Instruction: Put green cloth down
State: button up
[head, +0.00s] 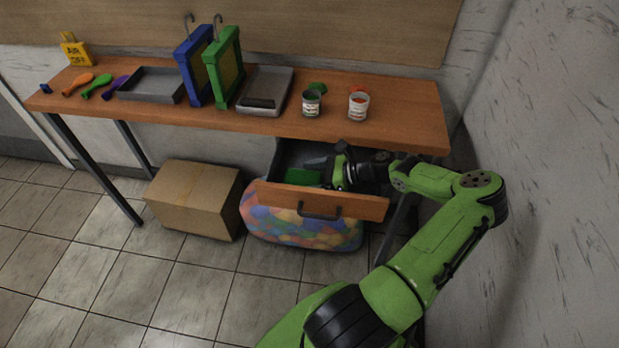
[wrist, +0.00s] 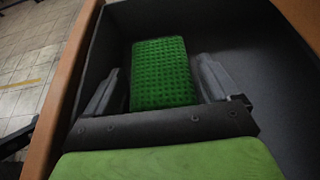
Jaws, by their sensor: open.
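The green cloth (wrist: 163,72) is a textured rectangular block lying on the dark floor of the open drawer (head: 333,203). It also shows in the head view (head: 302,176), inside the drawer behind its wooden front. My gripper (wrist: 160,85) is open, reaching down into the drawer. In the wrist view its two grey fingers stand on either side of the cloth, with small gaps showing. In the head view my gripper (head: 322,168) is just right of the cloth and partly hides the drawer's inside.
A cardboard box (head: 194,199) and a colourful bag (head: 300,232) are on the floor below. A wall is close on the right.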

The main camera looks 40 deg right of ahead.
jog(key=p+v, duration=0.1)
jog(key=v, duration=0.6)
jog(key=shift+d, duration=0.1)
